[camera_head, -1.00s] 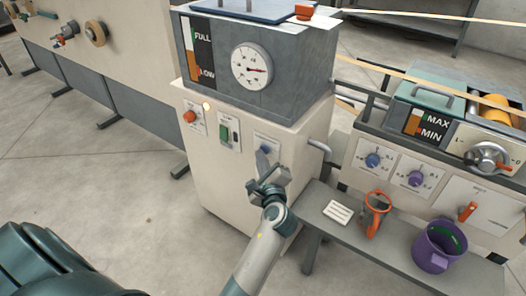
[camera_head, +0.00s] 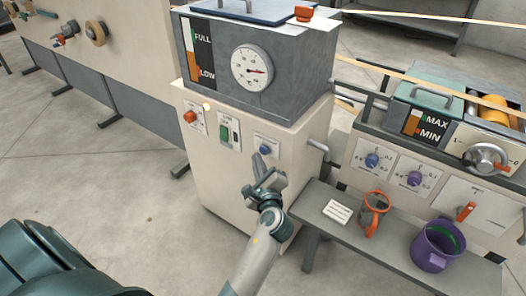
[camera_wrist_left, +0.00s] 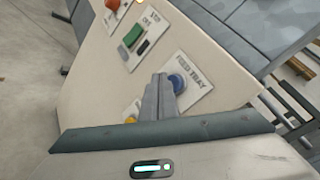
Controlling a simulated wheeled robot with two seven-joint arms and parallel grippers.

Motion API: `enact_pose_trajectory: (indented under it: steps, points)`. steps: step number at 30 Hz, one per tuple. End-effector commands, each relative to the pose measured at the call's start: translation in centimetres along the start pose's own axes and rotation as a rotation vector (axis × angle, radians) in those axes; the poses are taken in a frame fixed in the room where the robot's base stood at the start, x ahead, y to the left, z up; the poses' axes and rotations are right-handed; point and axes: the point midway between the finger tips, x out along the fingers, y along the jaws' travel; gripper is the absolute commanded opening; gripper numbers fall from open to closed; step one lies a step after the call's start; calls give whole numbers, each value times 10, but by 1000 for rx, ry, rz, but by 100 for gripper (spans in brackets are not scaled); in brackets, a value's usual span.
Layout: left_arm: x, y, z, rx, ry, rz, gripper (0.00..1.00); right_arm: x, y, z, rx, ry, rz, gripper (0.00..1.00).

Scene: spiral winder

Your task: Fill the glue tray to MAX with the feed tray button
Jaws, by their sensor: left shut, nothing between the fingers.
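The blue feed tray button (camera_head: 265,149) is on the front of the cream cabinet, and its FEED TRAY label is readable in the left wrist view beside the button (camera_wrist_left: 178,83). My left gripper (camera_head: 258,160) is shut and empty, just below and in front of the button. My right gripper is not in view.
The cabinet also has a red-orange knob (camera_head: 190,116) and a green switch (camera_head: 225,133). Above is the tank with a FULL/LOW gauge (camera_head: 203,55) and dial (camera_head: 252,67). A grey bench at right holds a purple bucket (camera_head: 432,255) and an orange-handled item (camera_head: 372,212).

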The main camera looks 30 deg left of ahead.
Motion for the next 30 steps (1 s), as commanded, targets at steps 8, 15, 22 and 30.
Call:
enact_pose_trajectory:
  steps: [8,15,22,30]
  points:
    - [-11,7,9,2,0,1,0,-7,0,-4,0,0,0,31]
    - [-25,18,19,1,1,0,0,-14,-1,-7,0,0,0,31]
    - [-34,25,25,1,0,1,0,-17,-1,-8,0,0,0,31]
    - [-35,25,25,0,0,0,0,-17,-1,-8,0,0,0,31]
